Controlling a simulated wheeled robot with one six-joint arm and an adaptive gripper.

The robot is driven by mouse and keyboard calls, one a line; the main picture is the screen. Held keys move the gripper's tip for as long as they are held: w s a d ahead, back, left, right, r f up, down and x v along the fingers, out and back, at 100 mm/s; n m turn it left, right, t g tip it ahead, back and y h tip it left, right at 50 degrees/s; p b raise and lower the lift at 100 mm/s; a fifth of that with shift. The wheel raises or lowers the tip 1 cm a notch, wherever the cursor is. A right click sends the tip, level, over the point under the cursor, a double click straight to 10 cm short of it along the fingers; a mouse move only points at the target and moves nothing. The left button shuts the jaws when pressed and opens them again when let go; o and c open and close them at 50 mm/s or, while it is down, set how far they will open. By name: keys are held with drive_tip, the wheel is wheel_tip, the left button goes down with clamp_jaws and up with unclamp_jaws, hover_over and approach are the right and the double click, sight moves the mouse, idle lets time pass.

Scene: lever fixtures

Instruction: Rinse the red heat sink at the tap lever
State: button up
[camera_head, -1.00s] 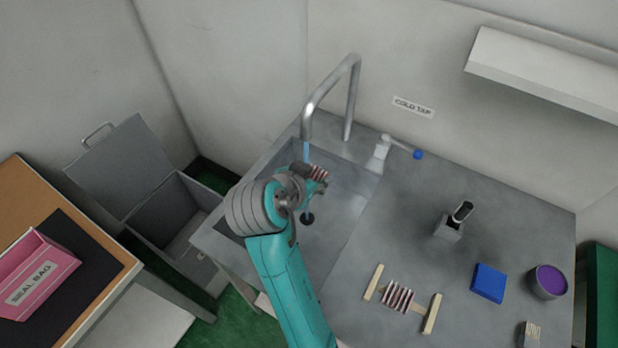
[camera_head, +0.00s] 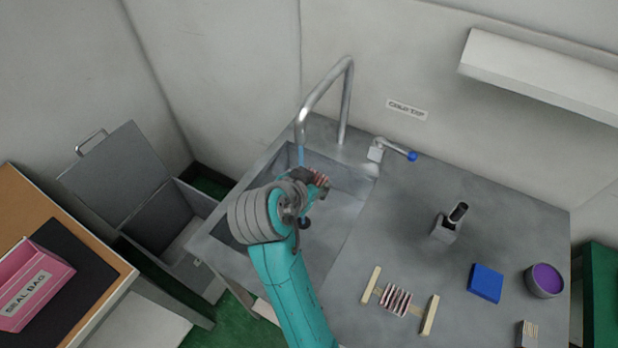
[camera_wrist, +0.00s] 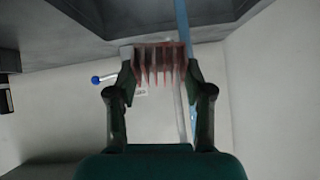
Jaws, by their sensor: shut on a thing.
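The red heat sink (camera_wrist: 160,66) is finned and sits between the fingers of my gripper (camera_wrist: 160,78) in the wrist view. In the head view the heat sink (camera_head: 319,178) shows at the end of my gripper (camera_head: 310,186), over the sink basin (camera_head: 335,215). My gripper is shut on it. A blue stream of water (camera_head: 301,154) falls from the tall spout (camera_head: 325,90), close to the heat sink. In the wrist view the stream (camera_wrist: 183,25) passes at the heat sink's right side; contact is unclear. The tap lever (camera_head: 395,148), blue-tipped, stands right of the spout below a COLD TAP label.
A striped finned piece (camera_head: 395,299) lies between wooden strips on the counter. A short metal lever post (camera_head: 447,225), a blue block (camera_head: 485,283) and a purple-filled cup (camera_head: 545,280) stand right. An open grey bin (camera_head: 175,240) and a pink box (camera_head: 35,285) are left.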

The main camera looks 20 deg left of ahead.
drive_tip(key=shift+a, duration=0.2)
drive_tip(key=shift+a, duration=0.4)
drive_tip(key=shift+d, duration=0.15)
drive_tip(key=shift+d, duration=0.4)
drive_tip(key=shift+a, duration=0.2)
idle(0.4)
drive_tip(key=shift+a, duration=0.35)
drive_tip(key=shift+s, duration=0.1)
drive_tip(key=s, duration=0.8)
drive_tip(key=shift+d, duration=0.2)
idle(0.5)
